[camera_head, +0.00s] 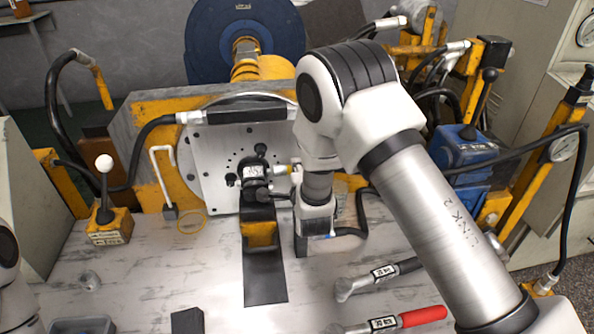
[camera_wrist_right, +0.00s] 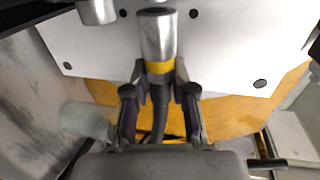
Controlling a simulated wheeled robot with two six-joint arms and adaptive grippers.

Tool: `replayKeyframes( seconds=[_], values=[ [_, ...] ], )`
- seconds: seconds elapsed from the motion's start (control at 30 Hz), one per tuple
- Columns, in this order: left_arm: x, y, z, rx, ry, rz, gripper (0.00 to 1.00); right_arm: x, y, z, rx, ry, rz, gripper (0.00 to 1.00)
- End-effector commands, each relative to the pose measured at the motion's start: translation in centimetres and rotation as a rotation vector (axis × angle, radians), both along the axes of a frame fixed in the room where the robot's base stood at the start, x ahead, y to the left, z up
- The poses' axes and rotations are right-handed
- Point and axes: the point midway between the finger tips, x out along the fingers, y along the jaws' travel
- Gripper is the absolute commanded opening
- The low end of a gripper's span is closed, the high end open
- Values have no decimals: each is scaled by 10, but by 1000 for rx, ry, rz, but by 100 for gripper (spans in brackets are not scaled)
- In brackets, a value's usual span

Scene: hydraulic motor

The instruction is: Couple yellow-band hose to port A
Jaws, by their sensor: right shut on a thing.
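The yellow-band hose shows in the right wrist view as a silver coupling (camera_wrist_right: 158,38) with a yellow band (camera_wrist_right: 159,67) and a dark hose behind it. My right gripper (camera_wrist_right: 160,78) is shut on it just behind the band. In the head view the silver coupling (camera_head: 280,170) lies right beside the dark motor (camera_head: 255,178) on the white plate; my right gripper (camera_head: 293,182) is largely hidden by my arm. I cannot make out port A or whether the coupling touches it. My left gripper is out of view.
Two hoses with silver ends lie at the front right, one with a red sleeve (camera_head: 424,316). A lever on a yellow block (camera_head: 110,229) stands at left. A dark block (camera_head: 187,321) lies in front. The bench (camera_head: 215,265) is clear at centre-left.

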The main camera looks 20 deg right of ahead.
Motion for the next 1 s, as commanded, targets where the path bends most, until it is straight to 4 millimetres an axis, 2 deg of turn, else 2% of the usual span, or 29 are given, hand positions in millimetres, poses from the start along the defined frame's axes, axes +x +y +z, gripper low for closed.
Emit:
replayKeyframes(
  seconds=[0.93,0.97,1.0],
  values=[
    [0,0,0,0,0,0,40,5,16,1,-1,-3,0,0],
    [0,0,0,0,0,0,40,5,15,1,0,-2,-1,36],
    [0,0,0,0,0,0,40,5,15,1,0,-2,-1,50]
  ],
)
